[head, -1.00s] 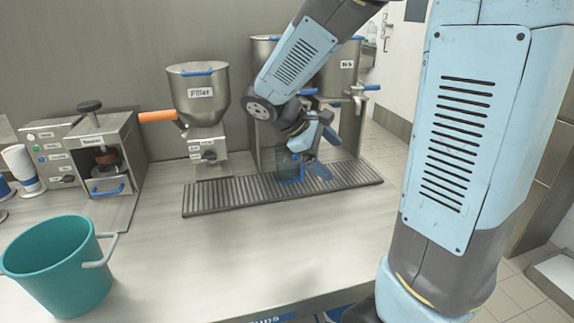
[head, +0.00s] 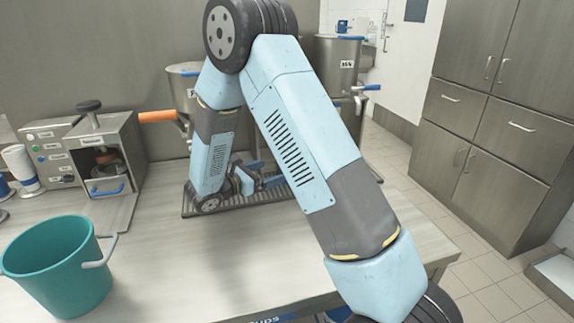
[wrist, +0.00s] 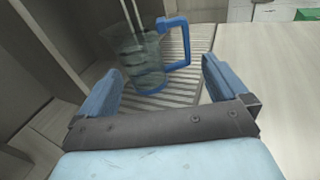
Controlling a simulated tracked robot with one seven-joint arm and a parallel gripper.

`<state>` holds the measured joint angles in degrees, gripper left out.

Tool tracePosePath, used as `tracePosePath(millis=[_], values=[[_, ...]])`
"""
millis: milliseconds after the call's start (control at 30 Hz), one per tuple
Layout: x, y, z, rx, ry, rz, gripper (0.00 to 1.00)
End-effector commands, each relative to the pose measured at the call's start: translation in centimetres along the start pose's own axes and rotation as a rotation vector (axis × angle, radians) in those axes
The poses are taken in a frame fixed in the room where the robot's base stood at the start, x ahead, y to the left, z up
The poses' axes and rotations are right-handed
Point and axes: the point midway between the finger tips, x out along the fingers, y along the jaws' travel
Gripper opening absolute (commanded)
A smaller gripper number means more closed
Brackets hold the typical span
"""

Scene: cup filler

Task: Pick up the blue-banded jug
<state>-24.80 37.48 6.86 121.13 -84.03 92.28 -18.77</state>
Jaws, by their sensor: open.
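The blue-banded jug (wrist: 138,57) is see-through, with a blue handle (wrist: 184,45) and a blue band low on its body. In the wrist view it stands upright on the slatted drip tray (wrist: 200,40), its handle to the right. In the head view my arm hides it. My gripper (wrist: 160,65) is open and empty, with blue fingers either side of the jug in the picture. The jug appears ahead of the fingers; I see no contact. In the head view my gripper (head: 267,174) is low over the tray, pointing right.
A teal bucket (head: 58,270) stands at the front left of the counter. A tamping machine (head: 105,150) with an orange handle beside it is at the left back. Steel hoppers (head: 338,65) stand behind the tray, partly hidden by my arm.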

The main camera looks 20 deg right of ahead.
Motion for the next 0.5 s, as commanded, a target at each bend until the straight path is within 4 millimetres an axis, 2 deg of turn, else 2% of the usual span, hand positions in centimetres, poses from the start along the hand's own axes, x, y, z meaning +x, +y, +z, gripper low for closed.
tracePosePath(millis=[100, 300, 367, 500], values=[[-1.1, 1.4, -2.1, -0.051, -0.039, 0.062, 1.0], [-1.8, 2.5, -3.6, -0.089, -0.072, 0.112, 1.0], [-1.5, 2.6, -3.7, -0.091, -0.074, 0.115, 1.0], [0.5, 2.8, -3.5, -0.091, -0.076, 0.114, 1.0]])
